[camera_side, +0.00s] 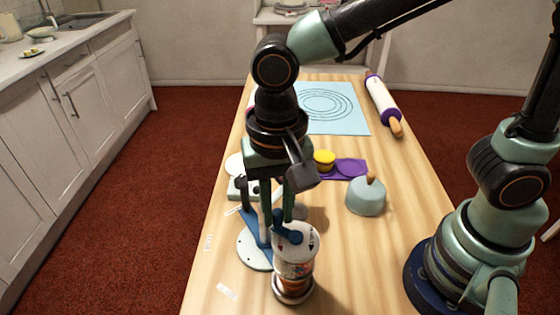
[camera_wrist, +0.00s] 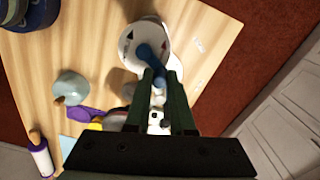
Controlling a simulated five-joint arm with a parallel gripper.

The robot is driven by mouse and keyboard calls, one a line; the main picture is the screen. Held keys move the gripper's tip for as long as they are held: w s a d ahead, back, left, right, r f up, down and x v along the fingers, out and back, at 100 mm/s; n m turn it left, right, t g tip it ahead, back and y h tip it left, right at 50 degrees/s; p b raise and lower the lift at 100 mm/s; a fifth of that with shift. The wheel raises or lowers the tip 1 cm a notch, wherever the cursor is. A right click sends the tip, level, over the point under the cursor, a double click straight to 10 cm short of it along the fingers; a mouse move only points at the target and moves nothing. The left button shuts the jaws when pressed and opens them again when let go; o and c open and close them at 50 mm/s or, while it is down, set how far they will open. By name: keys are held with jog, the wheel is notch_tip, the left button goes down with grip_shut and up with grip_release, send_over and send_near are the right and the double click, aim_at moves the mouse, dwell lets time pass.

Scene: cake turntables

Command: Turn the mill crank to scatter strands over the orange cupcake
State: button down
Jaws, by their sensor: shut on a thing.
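The mill (camera_side: 297,258) stands at the near end of the table, with a white top, a clear body with coloured contents and a dark ringed base. Its white top (camera_wrist: 136,38) also shows in the wrist view. The blue crank (camera_side: 288,236) lies across the top; in the wrist view the crank (camera_wrist: 150,57) runs up between my fingers. My gripper (camera_side: 282,212) points down and is shut on the crank's handle; its fingers (camera_wrist: 160,82) straddle it in the wrist view. I cannot make out the orange cupcake clearly; some orange shows low at the mill.
A white round base (camera_side: 252,253) with a blue support stands left of the mill. A yellow item (camera_side: 324,157) sits by a purple mat (camera_side: 350,168). A grey-blue dome (camera_side: 366,197) stands to the right. A rolling pin (camera_side: 381,98) and light-blue mat (camera_side: 345,118) lie farther back.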

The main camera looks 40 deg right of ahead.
jog(key=shift+a, duration=0.15)
jog(key=shift+s+a, duration=0.35)
jog(key=shift+a, duration=0.2)
jog(key=shift+s+a, duration=0.4)
jog(key=shift+s, duration=0.2)
